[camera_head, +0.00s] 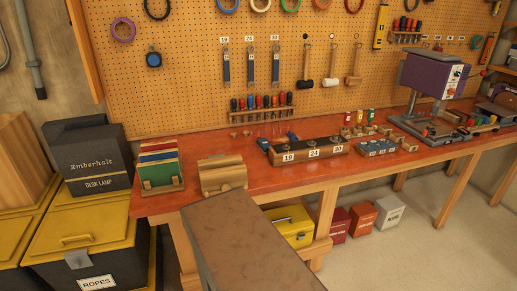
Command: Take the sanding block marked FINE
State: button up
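I cannot make out any block with the word FINE on it. A light wooden piece (222,176) with a stepped or rolled shape lies on the red bench top (273,177), near its front left edge; I cannot tell what it is. Several small wooden pieces (383,130) lie toward the right on the bench, too small to read. My gripper is not in view.
A wooden holder with coloured sheets (160,168) stands at the bench's left end. A tray marked 19, 24, 30 (308,151) and a purple machine (432,76) stand further right. A brown slab-like shape (245,240), unclear, fills the lower middle. Open floor (430,230) lies right.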

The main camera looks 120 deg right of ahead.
aim_at(263, 144)
jog(key=u, duration=0.95)
jog(key=k, duration=0.1)
jog(key=z, duration=2.55)
jog(key=k, duration=0.15)
jog(key=z, duration=1.55)
jog(key=i, duration=0.6)
jog(key=z, duration=0.05)
